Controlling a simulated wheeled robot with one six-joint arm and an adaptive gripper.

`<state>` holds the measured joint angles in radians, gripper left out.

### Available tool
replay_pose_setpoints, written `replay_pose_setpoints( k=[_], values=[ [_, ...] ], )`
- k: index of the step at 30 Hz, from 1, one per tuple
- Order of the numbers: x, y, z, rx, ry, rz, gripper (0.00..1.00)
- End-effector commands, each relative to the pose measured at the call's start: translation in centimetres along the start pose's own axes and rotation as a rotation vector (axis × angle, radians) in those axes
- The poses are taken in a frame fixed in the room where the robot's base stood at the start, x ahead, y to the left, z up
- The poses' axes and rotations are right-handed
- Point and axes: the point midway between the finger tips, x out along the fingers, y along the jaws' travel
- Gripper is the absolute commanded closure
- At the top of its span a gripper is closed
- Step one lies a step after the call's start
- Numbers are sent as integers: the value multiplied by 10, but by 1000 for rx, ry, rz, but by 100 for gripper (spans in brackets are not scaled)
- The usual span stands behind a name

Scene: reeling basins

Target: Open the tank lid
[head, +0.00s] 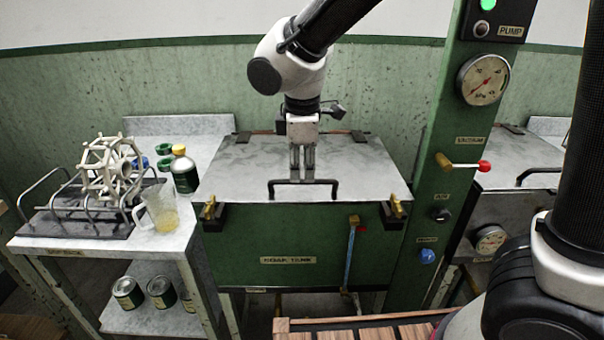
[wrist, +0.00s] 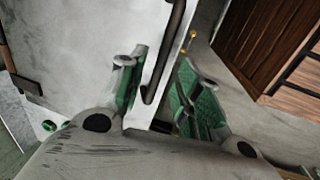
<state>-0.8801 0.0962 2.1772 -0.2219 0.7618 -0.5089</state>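A dark bar handle (head: 333,184) runs along the lid's front edge. My gripper (head: 302,178) points down at the middle of this handle. In the wrist view its green-padded fingers (wrist: 158,92) stand apart, with the handle (wrist: 172,45) showing in the gap between them. I cannot tell whether either finger touches the bar. Brass clamps sit at the lid's front left (head: 209,208) and front right (head: 397,206) corners.
A side table (head: 90,246) on the left holds a wire rack, a reel frame (head: 108,168), a clear jug (head: 160,208) and cans. A green post (head: 440,200) with a gauge (head: 483,79) and a red-tipped lever (head: 463,164) stands close on the right.

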Motion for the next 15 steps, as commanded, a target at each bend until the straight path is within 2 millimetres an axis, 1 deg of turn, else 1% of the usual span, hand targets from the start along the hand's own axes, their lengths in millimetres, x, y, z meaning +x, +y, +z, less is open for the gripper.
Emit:
replay_pose_setpoints(
  k=[1, 3, 6, 9, 15],
  values=[
    [9, 0, 1, 1, -2, -2, 66],
    [17, 0, 1, 2, -2, -2, 66],
    [25, 0, 0, 3, -1, -1, 66],
    [28, 0, 0, 3, 1, 0, 66],
    [28, 0, 0, 3, 1, 0, 66]
  ],
)
